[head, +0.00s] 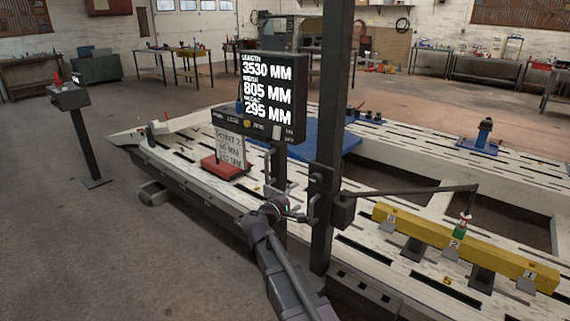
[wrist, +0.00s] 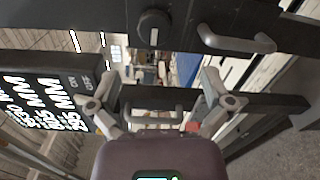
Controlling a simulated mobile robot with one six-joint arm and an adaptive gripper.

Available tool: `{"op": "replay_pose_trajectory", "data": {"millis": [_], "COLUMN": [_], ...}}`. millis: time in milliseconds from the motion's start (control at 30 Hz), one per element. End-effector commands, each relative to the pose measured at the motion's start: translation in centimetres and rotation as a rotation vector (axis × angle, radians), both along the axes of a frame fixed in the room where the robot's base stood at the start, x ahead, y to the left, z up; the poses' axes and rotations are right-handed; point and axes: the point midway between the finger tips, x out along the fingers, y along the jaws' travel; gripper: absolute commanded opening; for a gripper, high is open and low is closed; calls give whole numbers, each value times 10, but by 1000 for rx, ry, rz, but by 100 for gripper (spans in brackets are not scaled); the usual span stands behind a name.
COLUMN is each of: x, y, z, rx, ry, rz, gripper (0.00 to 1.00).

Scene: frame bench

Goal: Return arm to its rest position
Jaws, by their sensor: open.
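My gripper (wrist: 160,85) is open in the wrist view, its two fingers spread apart with nothing held between them. In the head view my arm rises from the bottom, and my gripper (head: 280,207) is beside the dark upright post (head: 327,150), below the display. Its fingers are small there and partly hard to make out. In the wrist view a dark bar with a grey handle (wrist: 236,42) and a round knob (wrist: 154,28) lies beyond the fingers. I cannot tell whether the gripper touches anything.
A display (head: 268,95) reads 3530, 805 and 295 MM. The white slotted bench (head: 190,150) carries a red block with a sign (head: 230,148), a blue plate (head: 318,138) and a yellow beam (head: 450,246). A pedestal (head: 85,135) stands left; the left floor is otherwise clear.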

Motion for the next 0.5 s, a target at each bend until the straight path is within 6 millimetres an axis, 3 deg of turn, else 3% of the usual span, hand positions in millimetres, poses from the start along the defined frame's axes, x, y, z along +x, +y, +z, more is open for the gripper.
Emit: {"op": "replay_pose_trajectory", "data": {"millis": [267,500], "x": [-29,-76], "y": [-46,-92], "z": [-34,-83], "rx": [200,495], "ry": [54,136], "rz": [-108,-270], "gripper": [100,100]}}
